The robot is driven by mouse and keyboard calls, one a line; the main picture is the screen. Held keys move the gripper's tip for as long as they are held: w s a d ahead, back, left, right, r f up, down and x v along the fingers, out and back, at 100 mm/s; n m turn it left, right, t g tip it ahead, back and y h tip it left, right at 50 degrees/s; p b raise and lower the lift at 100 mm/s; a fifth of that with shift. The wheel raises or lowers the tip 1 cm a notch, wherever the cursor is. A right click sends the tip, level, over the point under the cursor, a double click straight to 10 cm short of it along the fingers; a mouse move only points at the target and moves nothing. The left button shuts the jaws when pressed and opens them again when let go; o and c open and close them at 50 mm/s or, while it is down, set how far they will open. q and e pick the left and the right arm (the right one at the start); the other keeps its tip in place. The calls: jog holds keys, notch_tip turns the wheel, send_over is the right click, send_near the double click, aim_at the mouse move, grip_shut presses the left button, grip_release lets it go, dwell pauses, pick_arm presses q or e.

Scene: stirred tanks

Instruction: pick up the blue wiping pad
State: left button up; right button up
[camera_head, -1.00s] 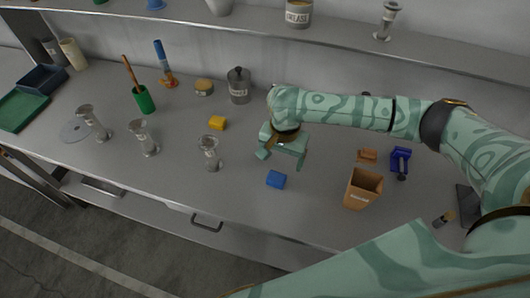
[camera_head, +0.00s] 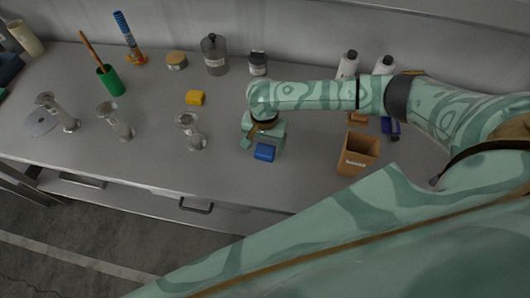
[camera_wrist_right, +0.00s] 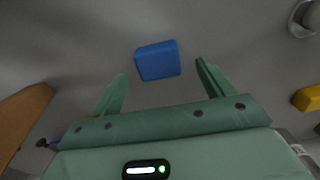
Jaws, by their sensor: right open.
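The blue wiping pad (camera_head: 264,152) lies on the grey bench, right by my right gripper (camera_head: 262,140) in the head view. In the right wrist view the pad (camera_wrist_right: 157,60) is a blue block lying just beyond the fingertips, roughly centred between them. My right gripper (camera_wrist_right: 159,80) is open, with nothing between its two green fingers. My left gripper is in neither view.
A yellow block (camera_head: 195,97) lies behind and left of the gripper. A metal vessel (camera_head: 190,131) stands to the left. A brown open box (camera_head: 358,153) stands to the right. The bench's front edge and a drawer handle (camera_head: 195,207) are near.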

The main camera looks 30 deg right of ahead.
aim_at(265, 150)
notch_tip(265, 150, down, 4)
jog(key=shift+s+f+b, duration=0.1)
jog(key=shift+f+b, duration=0.05)
jog(key=shift+b, duration=0.6)
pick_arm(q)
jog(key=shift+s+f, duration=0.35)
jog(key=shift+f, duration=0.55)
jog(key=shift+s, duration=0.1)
pick_arm(e)
jog(key=c, duration=1.1)
jog(key=shift+o, duration=0.2)
jog(key=shift+r, duration=0.2)
